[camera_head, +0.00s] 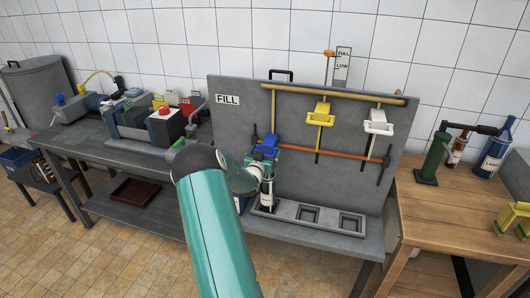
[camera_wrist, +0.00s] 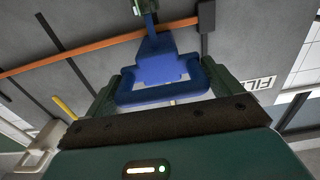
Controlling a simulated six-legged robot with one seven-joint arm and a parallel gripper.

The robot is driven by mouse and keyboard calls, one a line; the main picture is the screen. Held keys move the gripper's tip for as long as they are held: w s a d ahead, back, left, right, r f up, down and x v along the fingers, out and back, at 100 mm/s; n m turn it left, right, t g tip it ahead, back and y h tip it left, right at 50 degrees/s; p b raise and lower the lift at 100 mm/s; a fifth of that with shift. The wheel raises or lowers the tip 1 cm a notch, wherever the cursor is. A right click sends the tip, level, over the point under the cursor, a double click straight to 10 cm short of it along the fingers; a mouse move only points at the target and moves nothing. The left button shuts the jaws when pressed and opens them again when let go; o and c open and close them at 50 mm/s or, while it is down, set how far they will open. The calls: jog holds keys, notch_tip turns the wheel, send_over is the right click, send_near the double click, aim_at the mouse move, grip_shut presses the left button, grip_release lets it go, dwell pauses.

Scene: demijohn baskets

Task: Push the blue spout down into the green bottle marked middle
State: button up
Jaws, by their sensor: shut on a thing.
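The blue spout (camera_head: 265,142) is at the left of the grey fill panel, with yellow and white ones to its right. My gripper (camera_head: 257,160) is at the blue spout, its fingers shut on the sides of the blue handle. In the wrist view the blue handle (camera_wrist: 160,70) fills the space between the dark green fingers. A dark bottle with a pale label (camera_head: 267,200) stands upright below, in the left of the tray's sockets. My arm and gripper hide part of its top, so I cannot tell whether the spout touches it. No "middle" marking is readable.
The yellow spout (camera_head: 320,115) and white spout (camera_head: 377,122) hang above empty tray sockets. An orange bar (camera_head: 330,150) crosses the panel (camera_head: 228,125). A green bottle-like device (camera_head: 434,155) and a blue bottle (camera_head: 493,150) stand on the wooden table at right.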

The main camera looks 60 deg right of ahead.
jog(key=o, duration=1.1)
jog(key=shift+a, duration=0.15)
jog(key=s+a, duration=0.2)
jog(key=a, duration=1.1)
jog(key=shift+a, duration=0.25)
